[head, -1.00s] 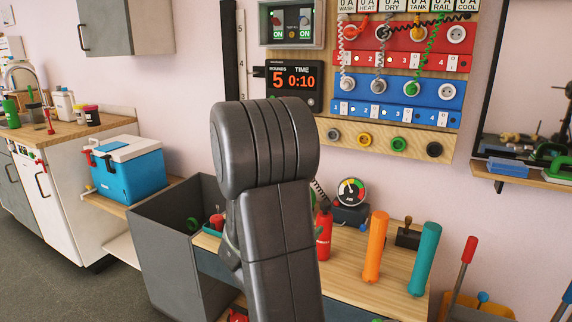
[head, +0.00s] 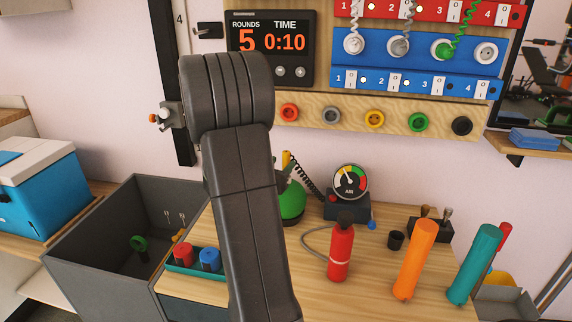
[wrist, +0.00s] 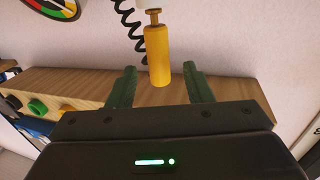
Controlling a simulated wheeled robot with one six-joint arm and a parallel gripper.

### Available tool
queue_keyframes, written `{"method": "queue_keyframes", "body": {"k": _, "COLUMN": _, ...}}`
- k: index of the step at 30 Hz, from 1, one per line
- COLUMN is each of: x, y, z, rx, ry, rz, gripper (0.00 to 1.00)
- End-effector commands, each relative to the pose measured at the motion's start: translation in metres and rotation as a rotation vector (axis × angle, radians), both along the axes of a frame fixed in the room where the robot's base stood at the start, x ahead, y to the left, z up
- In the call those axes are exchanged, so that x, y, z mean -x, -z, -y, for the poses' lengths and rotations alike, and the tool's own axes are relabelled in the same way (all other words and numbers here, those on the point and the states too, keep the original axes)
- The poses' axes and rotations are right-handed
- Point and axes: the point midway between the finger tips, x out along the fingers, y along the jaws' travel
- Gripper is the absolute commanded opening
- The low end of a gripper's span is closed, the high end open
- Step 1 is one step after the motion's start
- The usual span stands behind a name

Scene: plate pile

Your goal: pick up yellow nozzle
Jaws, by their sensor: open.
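The yellow nozzle (wrist: 158,62) hangs upright in the wrist view, below a pale fitting at the top. Its lower end shows between the two green fingers of my gripper (wrist: 161,72). The fingers are open, with a gap on each side of it. I cannot tell how far it reaches in depth between them. In the head view a small yellow part, apparently the same nozzle (head: 286,160), shows beside my arm, which hides the rest and my gripper.
A black coiled hose (wrist: 130,28) hangs beside the nozzle. On the wooden bench (head: 375,285) stand an air gauge (head: 350,181), a red extinguisher-like bottle (head: 341,250), and orange (head: 415,258) and teal (head: 475,264) cylinders. A grey bin (head: 85,240) stands to the left.

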Motion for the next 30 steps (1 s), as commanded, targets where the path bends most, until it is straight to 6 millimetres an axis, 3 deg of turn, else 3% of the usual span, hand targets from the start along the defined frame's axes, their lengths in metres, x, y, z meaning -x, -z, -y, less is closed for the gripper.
{"method": "queue_keyframes", "body": {"k": 7, "x": -0.032, "y": 0.005, "z": 0.017, "rx": -0.001, "ry": 0.002, "rz": 0.0, "gripper": 0.46}}
{"method": "queue_keyframes", "body": {"k": 16, "x": -0.036, "y": 0.005, "z": 0.019, "rx": 0.0, "ry": 0.0, "rz": -0.001, "gripper": 0.46}}
{"method": "queue_keyframes", "body": {"k": 23, "x": -0.036, "y": 0.005, "z": 0.019, "rx": 0.0, "ry": 0.0, "rz": -0.001, "gripper": 0.03}}
{"method": "queue_keyframes", "body": {"k": 30, "x": -0.036, "y": 0.004, "z": 0.019, "rx": 0.0, "ry": 0.0, "rz": 0.0, "gripper": 0.0}}
